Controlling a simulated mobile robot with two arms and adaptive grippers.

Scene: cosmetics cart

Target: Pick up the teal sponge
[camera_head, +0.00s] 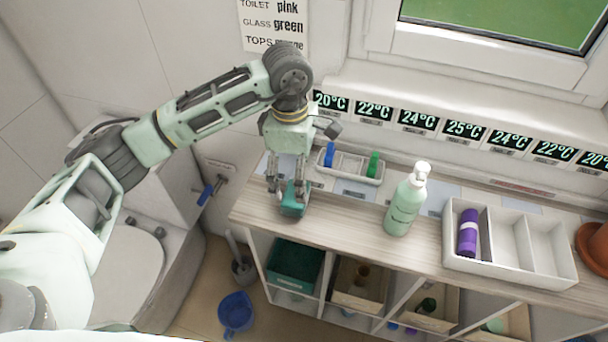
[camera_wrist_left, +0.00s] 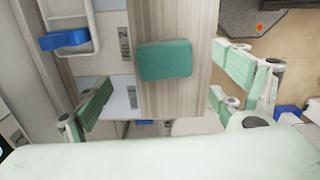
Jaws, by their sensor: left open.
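The teal sponge (camera_head: 292,207) lies on the wooden counter top near its left end. In the left wrist view the sponge (camera_wrist_left: 165,60) lies flat near the counter's edge, with bare wood around it. My left gripper (camera_head: 286,188) points down just above the sponge and partly covers it in the head view. In the left wrist view the fingers of my left gripper (camera_wrist_left: 160,88) are wide apart, with the sponge between and a little beyond them. No contact shows. My right gripper is not in view.
A green pump bottle (camera_head: 406,203) and a white divided box (camera_head: 510,245) with a purple roll stand to the right. Storage bins (camera_head: 293,263) sit below. The counter between sponge and bottle is clear.

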